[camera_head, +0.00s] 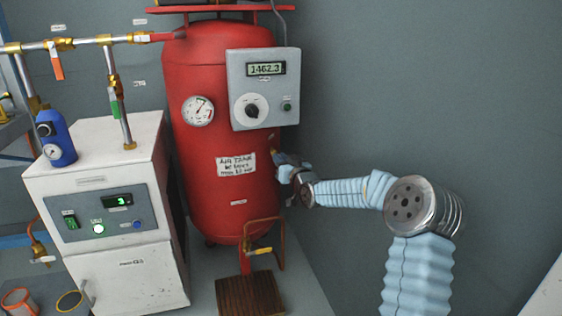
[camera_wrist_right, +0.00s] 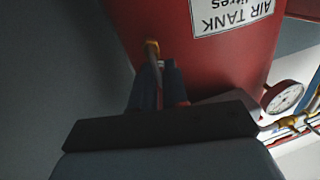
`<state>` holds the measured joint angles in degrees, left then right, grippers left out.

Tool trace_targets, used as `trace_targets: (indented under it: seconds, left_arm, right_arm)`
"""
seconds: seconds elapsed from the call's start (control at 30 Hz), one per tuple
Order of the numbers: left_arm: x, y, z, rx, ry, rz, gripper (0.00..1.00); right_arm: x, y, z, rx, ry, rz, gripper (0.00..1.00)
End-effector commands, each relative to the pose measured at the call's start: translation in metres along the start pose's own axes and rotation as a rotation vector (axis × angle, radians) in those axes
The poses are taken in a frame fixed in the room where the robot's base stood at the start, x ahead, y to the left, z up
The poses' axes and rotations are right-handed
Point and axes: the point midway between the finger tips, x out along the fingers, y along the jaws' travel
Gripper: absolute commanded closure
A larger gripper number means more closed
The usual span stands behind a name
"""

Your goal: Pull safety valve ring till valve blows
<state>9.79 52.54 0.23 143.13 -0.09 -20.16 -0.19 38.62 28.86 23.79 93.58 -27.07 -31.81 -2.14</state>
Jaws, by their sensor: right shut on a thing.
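The red air tank (camera_head: 215,110) stands upright in the middle of the head view, with a white label on its front. My right gripper (camera_head: 275,153) is at the right side of the tank, below the grey control box. In the right wrist view, my right gripper (camera_wrist_right: 160,90) points at the tank (camera_wrist_right: 200,60) and is shut at a small brass fitting, the safety valve (camera_wrist_right: 152,48), which sticks out from the tank wall. The ring itself is too small and hidden between the fingers to make out. My left gripper is in neither view.
A grey box (camera_head: 264,110) with a display reading about 1462.3 is on the tank's upper right. A pressure gauge (camera_head: 198,111) is on its left. A white dryer cabinet (camera_head: 105,180) stands left. A drain pipe with a yellow handle (camera_head: 262,250) is below. The right side is clear.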

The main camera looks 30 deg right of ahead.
Motion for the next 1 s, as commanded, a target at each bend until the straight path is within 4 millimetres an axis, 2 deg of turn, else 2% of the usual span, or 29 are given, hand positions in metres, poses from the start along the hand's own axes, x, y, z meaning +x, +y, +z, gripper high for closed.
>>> trace_targets:
  seconds: [0.13, 0.4, 0.43, 0.53, 0.57, 0.87, 1.0]
  left_arm:
    - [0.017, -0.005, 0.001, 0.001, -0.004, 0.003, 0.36]
    - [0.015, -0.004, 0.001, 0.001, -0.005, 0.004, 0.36]
    - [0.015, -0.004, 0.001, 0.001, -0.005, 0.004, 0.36]
    - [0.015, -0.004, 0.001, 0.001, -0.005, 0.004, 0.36]
    - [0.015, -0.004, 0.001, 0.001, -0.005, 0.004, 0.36]
    - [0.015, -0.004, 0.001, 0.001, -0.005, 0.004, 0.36]
    - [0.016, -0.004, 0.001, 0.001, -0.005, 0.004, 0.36]
  right_arm:
    - [-0.005, -0.003, 0.004, -0.003, 0.002, -0.005, 1.00]
    - [-0.006, -0.004, 0.001, -0.002, -0.001, -0.006, 1.00]
    - [-0.006, -0.004, 0.001, -0.002, -0.001, -0.007, 0.85]
    - [-0.006, -0.004, 0.001, -0.001, -0.001, -0.006, 0.70]
    - [-0.006, -0.004, 0.001, -0.001, -0.001, -0.006, 0.68]
    - [-0.008, -0.002, 0.000, -0.001, 0.000, -0.002, 0.68]
    - [-0.024, -0.002, 0.000, -0.002, 0.000, -0.001, 0.68]
